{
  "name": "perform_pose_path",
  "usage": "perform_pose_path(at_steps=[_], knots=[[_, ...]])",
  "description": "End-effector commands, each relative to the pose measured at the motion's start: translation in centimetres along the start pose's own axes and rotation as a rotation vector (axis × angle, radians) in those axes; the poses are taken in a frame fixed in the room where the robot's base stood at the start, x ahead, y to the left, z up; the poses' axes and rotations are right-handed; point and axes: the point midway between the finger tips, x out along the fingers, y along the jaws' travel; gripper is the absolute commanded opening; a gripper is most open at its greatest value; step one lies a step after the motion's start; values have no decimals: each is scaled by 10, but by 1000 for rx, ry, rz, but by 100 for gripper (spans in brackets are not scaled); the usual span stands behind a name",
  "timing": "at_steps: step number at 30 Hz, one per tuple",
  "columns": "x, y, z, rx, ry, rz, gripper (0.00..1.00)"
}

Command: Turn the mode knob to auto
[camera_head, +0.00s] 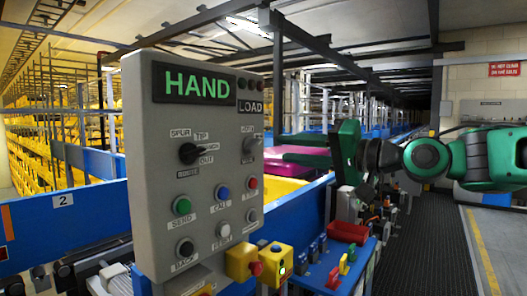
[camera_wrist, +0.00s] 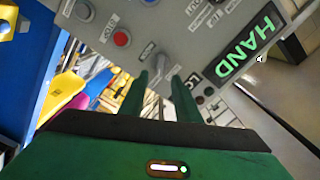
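The grey control panel (camera_head: 150,110) stands at left centre in the head view, its green display reading HAND. It carries a black pointer knob (camera_head: 188,153) with several labels around it, and a grey knob (camera_head: 250,146) near its right edge under LOAD. The small labels by the grey knob are hard to read. In the wrist view the grey knob (camera_wrist: 150,57) lies just beyond the fingertips, roughly between them. My gripper (camera_head: 272,149) reaches in from the right, beside the panel's edge. In the wrist view my gripper (camera_wrist: 160,76) is open and empty; contact with the knob cannot be told.
Coloured push buttons (camera_head: 222,192) sit below the knobs. A yellow box with a red button (camera_head: 243,264) is under the panel. A blue shelf with small switches (camera_head: 345,265) stands below my arm. A blue conveyor (camera_head: 85,210) runs behind. The floor at right is clear.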

Motion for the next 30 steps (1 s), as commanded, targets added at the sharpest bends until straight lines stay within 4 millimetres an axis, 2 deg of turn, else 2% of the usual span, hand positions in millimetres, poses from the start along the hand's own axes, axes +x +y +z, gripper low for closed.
perform_pose_path(at_steps=[1,6,12,18,27,30], knots=[[11,1,2,-1,-5,1,30],[41,1,2,-1,-5,2,30],[70,1,2,-2,-4,2,30],[82,2,1,-1,-2,4,30],[84,1,1,-1,-2,3,30],[84,1,1,-1,-2,3,6]])
